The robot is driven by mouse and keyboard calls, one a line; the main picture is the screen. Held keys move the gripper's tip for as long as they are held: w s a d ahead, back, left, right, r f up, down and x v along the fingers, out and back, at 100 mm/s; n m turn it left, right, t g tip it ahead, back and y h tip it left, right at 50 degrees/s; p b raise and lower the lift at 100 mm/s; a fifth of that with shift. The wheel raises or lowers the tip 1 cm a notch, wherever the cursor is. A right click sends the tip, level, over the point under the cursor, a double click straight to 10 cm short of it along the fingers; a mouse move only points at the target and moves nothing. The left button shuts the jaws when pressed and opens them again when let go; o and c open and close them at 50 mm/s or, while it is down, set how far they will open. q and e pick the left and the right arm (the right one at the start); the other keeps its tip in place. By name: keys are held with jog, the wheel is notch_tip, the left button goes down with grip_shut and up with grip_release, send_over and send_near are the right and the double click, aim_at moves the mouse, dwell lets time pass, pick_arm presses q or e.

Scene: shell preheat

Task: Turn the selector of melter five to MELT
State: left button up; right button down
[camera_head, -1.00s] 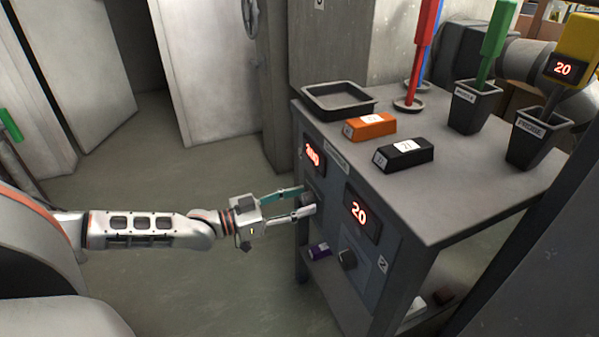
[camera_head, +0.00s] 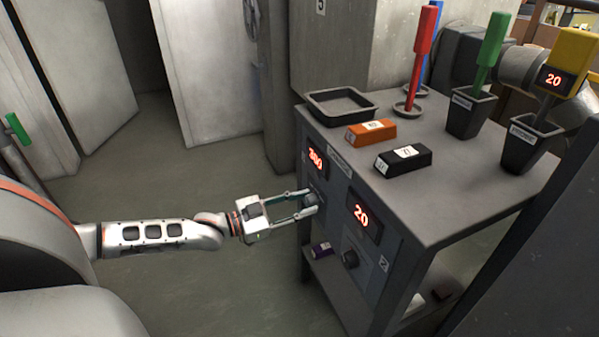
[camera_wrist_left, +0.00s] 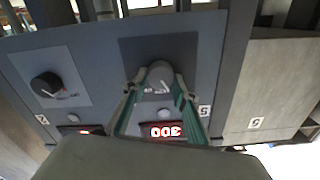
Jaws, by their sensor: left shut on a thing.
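The control cabinet's front panel (camera_head: 335,196) holds two dark selector knobs. My left gripper (camera_head: 309,203) is shut on the knob under the left display. In the left wrist view, its teal fingers (camera_wrist_left: 158,92) sit on either side of this grey-black knob (camera_wrist_left: 158,76). A label reading 5 (camera_wrist_left: 205,111) stands beside it. Its display (camera_wrist_left: 165,131) reads 300 and appears upside down there; it also glows red in the head view (camera_head: 315,160). The small print by the knob is too small to read. My right gripper is not in view.
The other knob (camera_head: 349,258), by a label 2 (camera_head: 383,265), sits under a display reading 20 (camera_head: 361,214). On the cabinet top are a black tray (camera_head: 341,117), an orange block (camera_head: 371,140), a black block (camera_head: 403,167) and handled tools in pots. The floor to the left is clear.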

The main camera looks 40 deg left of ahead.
pick_arm(q)
jog(key=m+p, duration=0.1)
jog(key=m, duration=0.2)
jog(key=shift+r, duration=0.2)
jog(key=shift+m, duration=0.4)
jog(key=m, duration=0.1)
jog(key=m+p, duration=0.1)
jog(key=shift+d+f+m, duration=0.1)
jog(key=shift+f+m, duration=0.1)
jog(key=shift+m, duration=1.1)
jog(key=m, duration=0.4)
jog(key=shift+s+f+m, duration=0.1)
jog(key=shift+f+m, duration=0.2)
jog(key=shift+m, duration=0.7)
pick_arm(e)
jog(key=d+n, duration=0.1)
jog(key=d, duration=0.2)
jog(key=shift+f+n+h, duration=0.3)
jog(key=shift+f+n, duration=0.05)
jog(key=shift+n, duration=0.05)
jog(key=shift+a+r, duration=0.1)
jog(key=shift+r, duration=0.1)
